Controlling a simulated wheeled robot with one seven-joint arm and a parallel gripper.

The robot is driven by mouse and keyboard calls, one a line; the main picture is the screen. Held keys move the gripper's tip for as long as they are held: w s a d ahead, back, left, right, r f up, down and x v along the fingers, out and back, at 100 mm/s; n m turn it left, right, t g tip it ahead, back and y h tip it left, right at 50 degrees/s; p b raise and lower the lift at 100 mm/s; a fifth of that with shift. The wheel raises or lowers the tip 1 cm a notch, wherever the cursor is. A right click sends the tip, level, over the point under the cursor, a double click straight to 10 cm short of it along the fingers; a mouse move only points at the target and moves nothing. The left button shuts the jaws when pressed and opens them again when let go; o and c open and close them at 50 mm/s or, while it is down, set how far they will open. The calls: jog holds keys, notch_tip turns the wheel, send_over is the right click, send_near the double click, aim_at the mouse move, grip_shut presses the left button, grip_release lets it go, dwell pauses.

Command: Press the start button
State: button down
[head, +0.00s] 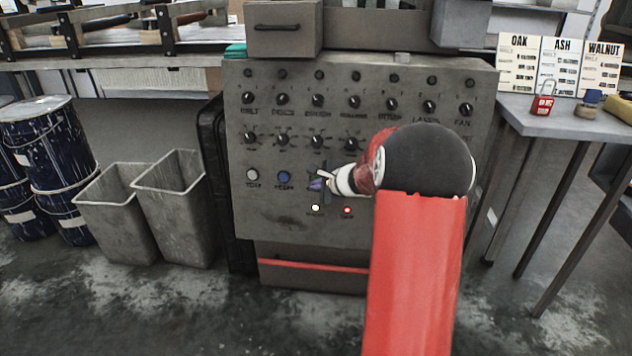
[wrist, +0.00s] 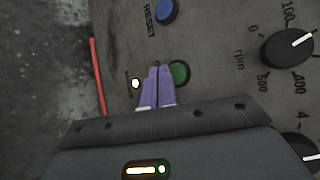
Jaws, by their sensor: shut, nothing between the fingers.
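A green button (wrist: 180,73) sits on the grey control panel (head: 290,220), partly hidden by my fingers in the wrist view; its label is not visible. In the head view my gripper covers that spot. My gripper (head: 318,184), with purple fingers, is shut and empty at the lower middle of the panel. In the wrist view the fingertips (wrist: 157,66) lie just left of the green button and overlap its edge. I cannot tell whether they touch the panel. A blue button (head: 284,177) labelled RESET also shows in the wrist view (wrist: 166,11).
A pale button (head: 252,175) is left of the blue one. A lit white lamp (head: 315,208) and a red lamp (head: 347,211) sit below. Rows of knobs (head: 318,100) fill the upper panel. Grey bins (head: 175,205) stand left, a table (head: 560,118) right.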

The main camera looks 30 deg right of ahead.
jog(key=s, duration=0.1)
jog(key=s+a+b, duration=0.2)
jog(key=shift+s+a+r, duration=0.25)
jog(key=shift+s+r, duration=0.15)
jog(key=shift+a+r, duration=0.1)
dwell(0.5)
jog(key=s+a+r+n+g+y+p, duration=0.1)
jog(key=s+a+r+n, duration=0.25)
jog(key=s+a, duration=0.2)
jog(key=s+a+r+n+g+p, duration=0.1)
jog(key=s+a+r+n+g, duration=0.1)
jog(key=s+a+n, duration=0.4)
jog(key=s+a+r+n+g+y, duration=0.1)
jog(key=s+a+r+n, duration=0.3)
jog(key=a, duration=0.3)
jog(key=s+n+g+h+p, duration=0.1)
jog(key=s+n+h, duration=0.3)
jog(key=s, duration=1.3)
jog(key=f+n+p, duration=0.1)
jog(key=n, duration=0.3)
jog(key=shift+s+d+g, duration=0.3)
jog(key=shift+d+g, duration=0.1)
jog(key=shift+r, duration=0.1)
